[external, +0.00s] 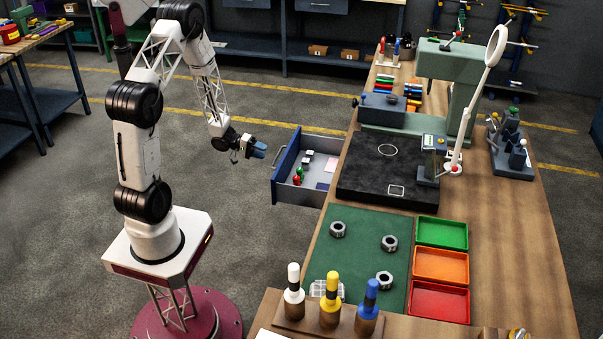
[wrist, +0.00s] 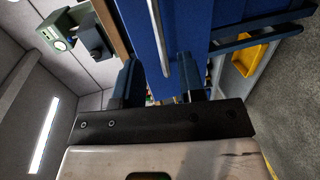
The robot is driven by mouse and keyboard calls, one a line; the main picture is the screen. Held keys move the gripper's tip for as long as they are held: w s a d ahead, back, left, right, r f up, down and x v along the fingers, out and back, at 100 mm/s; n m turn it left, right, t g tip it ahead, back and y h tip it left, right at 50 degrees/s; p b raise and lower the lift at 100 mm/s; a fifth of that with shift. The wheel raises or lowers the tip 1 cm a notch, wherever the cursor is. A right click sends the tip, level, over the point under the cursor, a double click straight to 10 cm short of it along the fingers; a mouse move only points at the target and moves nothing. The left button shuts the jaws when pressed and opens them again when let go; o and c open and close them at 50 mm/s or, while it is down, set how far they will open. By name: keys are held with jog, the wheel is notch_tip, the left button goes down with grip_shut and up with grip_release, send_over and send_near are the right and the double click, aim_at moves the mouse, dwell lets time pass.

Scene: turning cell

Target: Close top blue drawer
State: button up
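The blue drawer (external: 287,166) is pulled out from the left side of the wooden workbench, its blue front facing my arm. Its grey inside holds small red, green and black-and-white items and a pinkish sheet. A silver handle runs along the front. My gripper (external: 259,150) is in the air just left of the drawer front and appears apart from it. In the wrist view the blue front (wrist: 190,35) and handle (wrist: 160,38) fill the upper middle, beyond the fingertips. The two fingers of my gripper (wrist: 160,80) are spread with nothing held between them.
The bench (external: 520,230) carries a black plate (external: 385,175), a green machine (external: 445,75), a green mat with several nuts (external: 338,229), coloured trays and handled tools. A yellow bin (wrist: 253,57) shows at the wrist view's right. The floor around my arm is clear.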

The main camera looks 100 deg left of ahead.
aim_at(277, 157)
jog(key=shift+w+d, duration=0.15)
dwell(0.4)
jog(key=shift+x, duration=3.75)
grip_shut()
